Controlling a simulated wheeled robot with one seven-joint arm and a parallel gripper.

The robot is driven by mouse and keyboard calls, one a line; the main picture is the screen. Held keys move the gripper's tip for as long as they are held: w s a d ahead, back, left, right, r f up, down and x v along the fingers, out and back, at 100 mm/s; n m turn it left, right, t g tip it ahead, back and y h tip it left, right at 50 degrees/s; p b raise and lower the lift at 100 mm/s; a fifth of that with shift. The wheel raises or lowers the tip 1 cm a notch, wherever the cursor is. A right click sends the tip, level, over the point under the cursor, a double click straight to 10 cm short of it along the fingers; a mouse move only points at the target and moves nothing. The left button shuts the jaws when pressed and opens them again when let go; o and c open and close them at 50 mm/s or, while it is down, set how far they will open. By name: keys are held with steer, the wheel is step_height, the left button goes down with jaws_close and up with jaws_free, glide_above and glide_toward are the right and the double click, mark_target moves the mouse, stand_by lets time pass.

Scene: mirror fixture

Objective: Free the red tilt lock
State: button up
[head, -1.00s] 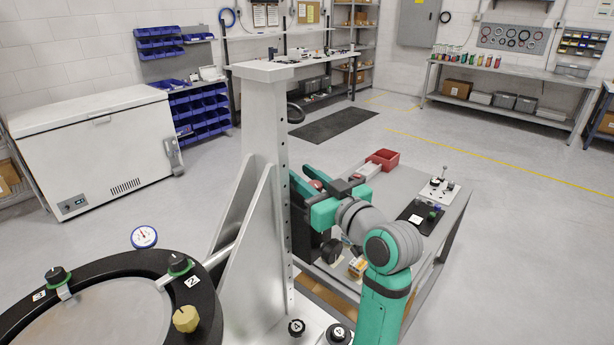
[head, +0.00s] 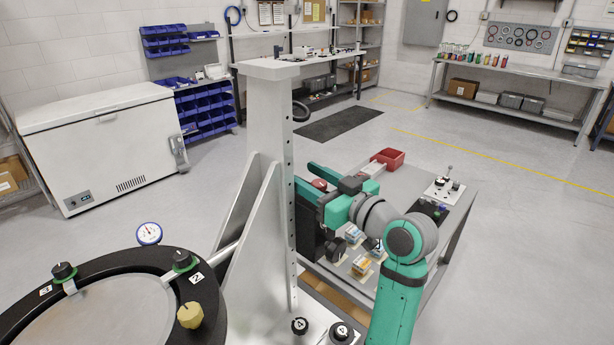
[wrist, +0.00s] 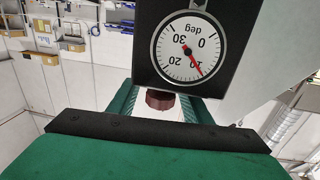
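The red tilt lock is a round red knob (head: 320,184) on the dark block beside the grey column in the head view. In the wrist view the dark red knob (wrist: 160,99) sits just below a black block with a dial gauge (wrist: 188,48). The dial appears upside down, its red needle near the 10 mark. My gripper (head: 312,183) has teal fingers, one on each side of the knob. In the wrist view my gripper (wrist: 162,103) is open, with pale gaps between the knob and both fingers. Contact is not visible.
The grey upright column (head: 270,150) stands close left of my gripper. A black ring fixture (head: 125,262) with clamp knobs is at lower left. A table (head: 455,215) behind my arm carries a red bin (head: 388,158) and small boxes. Open floor lies to the right.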

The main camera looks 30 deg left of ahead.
mark_target(325, 187)
steer(key=v, duration=1)
steer(key=shift+s+d, duration=0.15)
steer(key=shift+d, duration=0.2)
